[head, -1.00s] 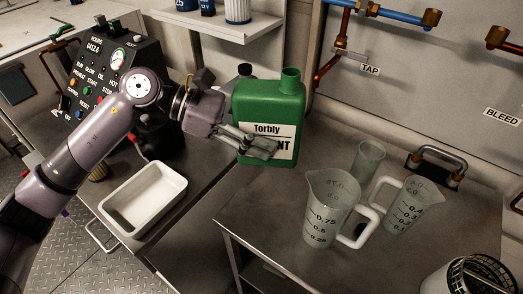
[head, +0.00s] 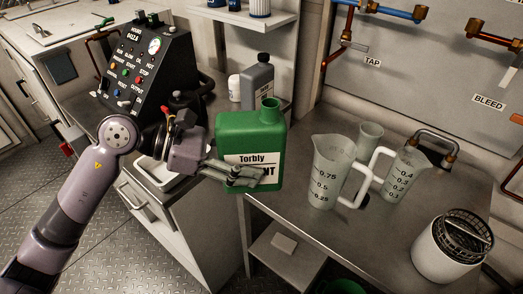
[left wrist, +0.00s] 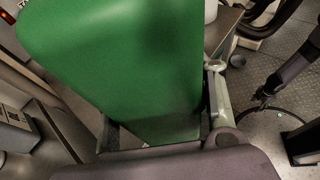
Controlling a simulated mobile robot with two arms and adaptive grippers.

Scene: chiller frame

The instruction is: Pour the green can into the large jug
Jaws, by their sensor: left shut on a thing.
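The green can (head: 243,132), labelled "Torbly", is upright in the head view, with its open-looking neck at the top right. My left gripper (head: 245,176) is shut on the can's lower part, fingers across the label. In the left wrist view the green can (left wrist: 125,65) fills the middle, with a finger (left wrist: 219,95) along its right side. The large jug (head: 328,175), clear with marks up to 0.75, stands upright on the metal bench, right of the can and apart from it.
A smaller jug (head: 402,174) and a clear beaker (head: 369,136) stand close behind and right of the large jug. A grey bottle (head: 258,82) stands behind the can. A white tray (head: 158,172) is partly hidden by my arm. A white basket container (head: 447,250) stands front right.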

